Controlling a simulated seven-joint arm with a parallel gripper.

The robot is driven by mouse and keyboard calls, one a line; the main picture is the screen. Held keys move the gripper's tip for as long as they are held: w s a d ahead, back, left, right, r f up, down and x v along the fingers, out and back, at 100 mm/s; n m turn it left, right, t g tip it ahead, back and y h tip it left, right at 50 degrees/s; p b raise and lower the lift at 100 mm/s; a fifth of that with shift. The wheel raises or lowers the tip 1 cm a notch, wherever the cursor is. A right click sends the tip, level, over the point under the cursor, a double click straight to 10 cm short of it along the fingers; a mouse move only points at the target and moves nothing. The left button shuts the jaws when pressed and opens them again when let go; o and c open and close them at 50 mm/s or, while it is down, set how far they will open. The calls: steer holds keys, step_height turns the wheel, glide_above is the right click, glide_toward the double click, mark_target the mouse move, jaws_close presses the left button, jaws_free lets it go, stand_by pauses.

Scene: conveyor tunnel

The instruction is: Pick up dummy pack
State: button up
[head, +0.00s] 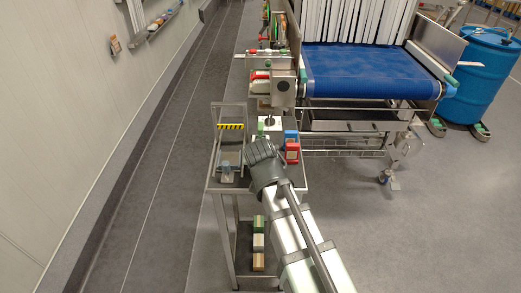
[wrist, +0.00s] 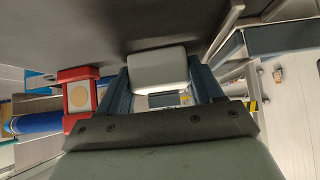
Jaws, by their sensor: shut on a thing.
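A pale grey-white block (wrist: 158,70), which looks like the dummy pack, sits between the two blue-grey fingers of my gripper (wrist: 160,78) in the wrist view. The fingers press on its two sides, and its lower part shows dark between them. In the head view my gripper (head: 262,152) is over the narrow steel table, and the hand hides the block. I cannot tell from these views whether the block is clear of the table top.
A red box (head: 292,152) stands right of my gripper; it also shows in the wrist view (wrist: 80,97). A steel frame with a yellow-black striped bar (head: 230,126) stands to the left. A blue conveyor belt (head: 365,72) and blue drum (head: 480,75) are beyond. Open floor lies right.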

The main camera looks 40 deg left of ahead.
step_height(320, 180, up, 18)
stand_by(0.9)
steer(key=o, duration=0.6)
jaws_close()
steer(key=w+d+f+m+t+h, duration=0.1)
steer(key=w+d+m, duration=0.15)
steer(key=w, duration=1.45)
steer(key=w+d+m+t+h, duration=0.1)
steer(key=w+d+m, duration=0.15)
steer(key=w, duration=1.45)
steer(key=w+a+r+n+y, duration=0.1)
steer(key=w+a+r+n, duration=0.1)
steer(key=w+a, duration=0.5)
steer(key=w+a+r+n+g+y, duration=0.1)
steer(key=w+a+r+n, duration=0.2)
steer(key=w, duration=1)
steer(key=a, duration=0.3)
steer(key=shift+a+r+y, duration=0.3)
steer(key=shift+a, duration=0.1)
